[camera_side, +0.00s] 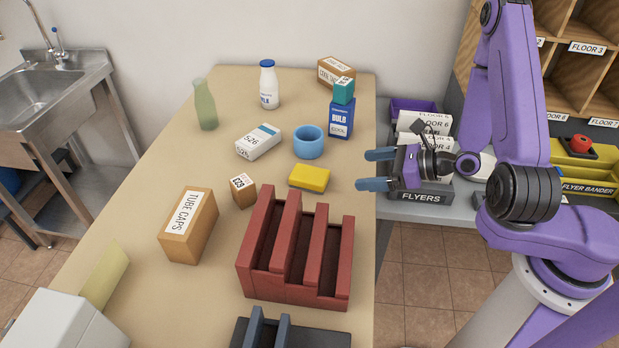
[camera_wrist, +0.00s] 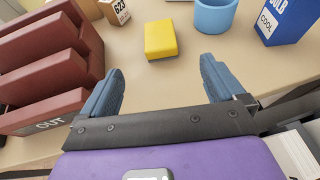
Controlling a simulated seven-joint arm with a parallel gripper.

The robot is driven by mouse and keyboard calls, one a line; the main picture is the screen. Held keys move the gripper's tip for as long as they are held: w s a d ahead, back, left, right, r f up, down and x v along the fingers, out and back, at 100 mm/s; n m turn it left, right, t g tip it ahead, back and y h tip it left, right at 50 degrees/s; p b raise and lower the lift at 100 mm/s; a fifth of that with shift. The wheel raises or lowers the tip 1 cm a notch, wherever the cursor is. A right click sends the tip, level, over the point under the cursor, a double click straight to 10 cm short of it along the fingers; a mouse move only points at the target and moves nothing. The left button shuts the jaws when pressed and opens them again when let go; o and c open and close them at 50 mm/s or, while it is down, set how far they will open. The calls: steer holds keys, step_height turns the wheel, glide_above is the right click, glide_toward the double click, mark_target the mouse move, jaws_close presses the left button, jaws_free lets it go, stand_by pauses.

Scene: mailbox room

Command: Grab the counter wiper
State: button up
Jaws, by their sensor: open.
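The counter wiper appears to be the yellow sponge-like block (camera_side: 309,178) lying flat on the tan table, between the blue cup and the red rack. It also shows in the wrist view (camera_wrist: 160,40), ahead of my fingers and apart from them. My gripper (camera_side: 366,170) is at the table's right edge, to the right of the yellow block, with its two blue fingers pointing left toward it. In the wrist view, my gripper (camera_wrist: 160,88) has its fingers spread wide with nothing between them.
The red rack (camera_side: 298,290) stands in front of the yellow block. The blue cup (camera_side: 309,143) and blue bulb box (camera_side: 341,119) are behind it. A small brown box (camera_side: 243,190) stands to its left. The table between my fingers and the block is clear.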

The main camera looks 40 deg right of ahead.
mark_target(313, 175)
steer(key=shift+x, duration=7.25)
steer(key=shift+s, duration=0.1)
steer(key=shift+c, duration=0.4)
steer(key=c, duration=1)
